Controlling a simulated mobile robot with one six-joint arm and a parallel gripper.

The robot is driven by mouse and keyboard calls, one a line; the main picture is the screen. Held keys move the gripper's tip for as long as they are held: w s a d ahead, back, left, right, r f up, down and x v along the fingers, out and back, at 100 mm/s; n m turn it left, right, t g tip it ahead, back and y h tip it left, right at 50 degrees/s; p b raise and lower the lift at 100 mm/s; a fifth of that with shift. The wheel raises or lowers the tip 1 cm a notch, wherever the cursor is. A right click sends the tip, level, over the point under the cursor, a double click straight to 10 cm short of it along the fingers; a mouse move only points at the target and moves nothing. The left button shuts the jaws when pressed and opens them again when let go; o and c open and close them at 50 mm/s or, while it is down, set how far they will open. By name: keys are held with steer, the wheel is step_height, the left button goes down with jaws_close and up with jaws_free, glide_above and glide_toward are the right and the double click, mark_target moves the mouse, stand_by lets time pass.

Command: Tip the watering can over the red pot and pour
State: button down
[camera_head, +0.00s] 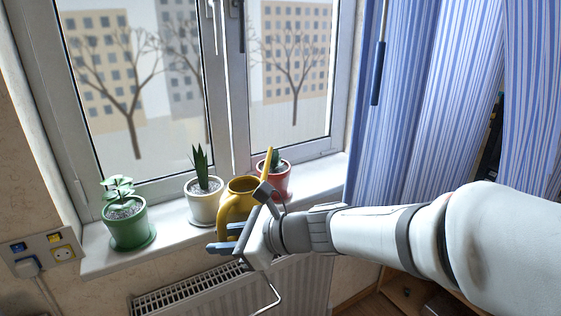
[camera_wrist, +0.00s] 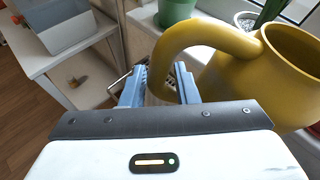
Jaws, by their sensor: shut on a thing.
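The yellow watering can (camera_head: 237,206) is held in front of the window sill, looking roughly upright with its open top showing. Its spout rises to the right, and its tip overlaps the red pot (camera_head: 283,187) in the head view; the gap between them cannot be judged. The red pot stands on the sill with a dark green plant, partly hidden by the spout and my gripper. My gripper (camera_head: 222,240) is shut on the can's handle. In the wrist view the curved handle (camera_wrist: 178,42) runs down between the blue fingers (camera_wrist: 160,88), beside the can's body.
A white pot (camera_head: 204,208) and a green pot (camera_head: 128,229) stand left of the can on the sill (camera_head: 98,262). A radiator (camera_head: 190,297) is below. Striped curtains (camera_head: 420,100) hang at the right. A grey bin (camera_wrist: 55,25) stands on a white table in the wrist view.

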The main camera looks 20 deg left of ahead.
steer(key=shift+r, duration=0.65)
steer(key=shift+p, duration=0.5)
steer(key=shift+f+p, duration=0.15)
steer(key=shift+p, duration=0.3)
steer(key=shift+w+f+n+p, duration=0.15)
steer(key=shift+f+n+p, duration=0.55)
steer(key=shift+p, duration=0.3)
steer(key=shift+f, duration=0.1)
